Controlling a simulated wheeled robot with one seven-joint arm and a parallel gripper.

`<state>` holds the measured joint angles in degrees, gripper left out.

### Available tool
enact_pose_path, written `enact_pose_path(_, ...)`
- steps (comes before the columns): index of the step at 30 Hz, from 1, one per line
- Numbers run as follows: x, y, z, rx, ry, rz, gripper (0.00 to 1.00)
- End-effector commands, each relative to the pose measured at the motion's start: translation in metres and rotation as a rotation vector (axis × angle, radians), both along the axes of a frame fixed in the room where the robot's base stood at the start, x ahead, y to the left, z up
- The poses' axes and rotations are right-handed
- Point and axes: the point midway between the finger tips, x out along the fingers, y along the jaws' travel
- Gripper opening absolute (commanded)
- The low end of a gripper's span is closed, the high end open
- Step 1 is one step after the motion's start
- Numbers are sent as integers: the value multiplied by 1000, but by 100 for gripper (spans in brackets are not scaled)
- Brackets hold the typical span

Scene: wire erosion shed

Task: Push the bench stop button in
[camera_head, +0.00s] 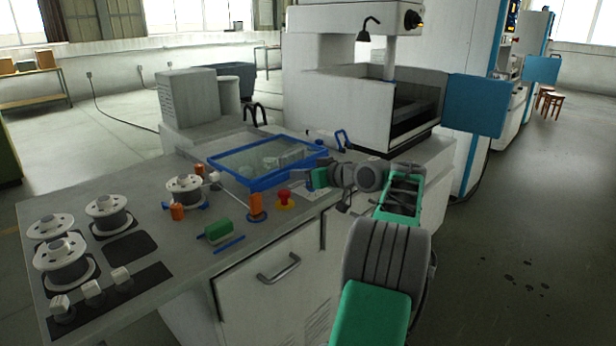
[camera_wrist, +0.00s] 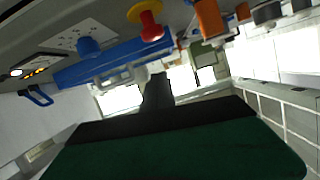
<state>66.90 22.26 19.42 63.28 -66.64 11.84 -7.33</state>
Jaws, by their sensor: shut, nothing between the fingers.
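The bench stop button, a red mushroom knob on a yellow base (camera_head: 284,198), stands on the grey bench top near its front edge, right of an orange spool post. In the tilted wrist view the red and yellow button (camera_wrist: 149,22) shows at the top, clear of the gripper. My gripper (camera_head: 313,179) is shut and empty, to the right of the button and apart from it in the head view. In the wrist view its green and black body (camera_wrist: 185,140) fills the bottom, with a dark finger part reaching upward. I cannot tell the exact gap to the button.
A blue-framed tray (camera_head: 250,184) lies behind the button. A green block (camera_head: 217,231), a blue strip (camera_head: 229,245) and an orange post (camera_head: 255,205) stand to the left. Several wire spools (camera_head: 109,212) fill the bench's left part. The machine (camera_head: 345,105) rises behind.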

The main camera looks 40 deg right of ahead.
Motion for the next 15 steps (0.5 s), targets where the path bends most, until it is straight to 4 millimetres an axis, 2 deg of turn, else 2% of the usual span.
enact_pose_path(5, 38, 3, -11, 1, 1, 3, 0)
enact_pose_path(9, 34, 4, -37, 2, 2, -3, 0)
enact_pose_path(15, 33, 6, -50, 0, 0, -2, 0)
